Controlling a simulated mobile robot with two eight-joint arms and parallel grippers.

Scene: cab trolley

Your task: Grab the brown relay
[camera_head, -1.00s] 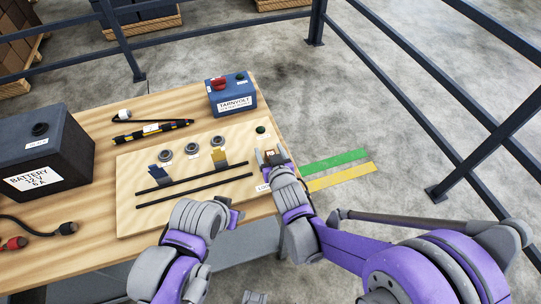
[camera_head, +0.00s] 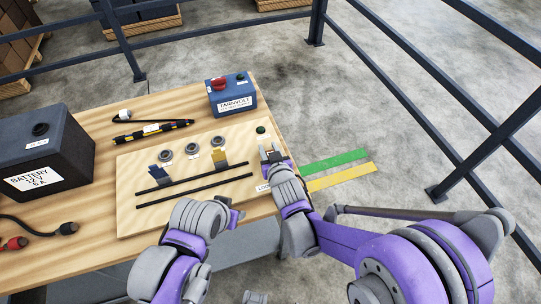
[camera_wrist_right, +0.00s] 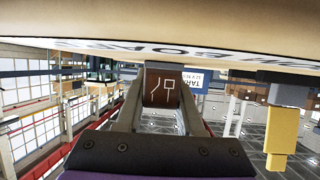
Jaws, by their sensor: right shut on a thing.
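The brown relay (camera_wrist_right: 163,84) shows in the right wrist view, with a white circuit symbol on its face. It sits between the two fingers of my right gripper (camera_wrist_right: 160,98), which is shut on it. In the head view my right gripper (camera_head: 270,153) is at the right end of the wooden board (camera_head: 140,205), and its fingers mostly hide the relay. I cannot tell whether the relay touches the board. My left gripper (camera_head: 234,214) is near the board's front edge, apart from the relay; its jaw opening is unclear.
A blue Tarnvolt box (camera_head: 232,97) stands behind, a black battery (camera_head: 45,150) at left. Metal railings run beyond the table. The floor at right holds green and yellow strips.

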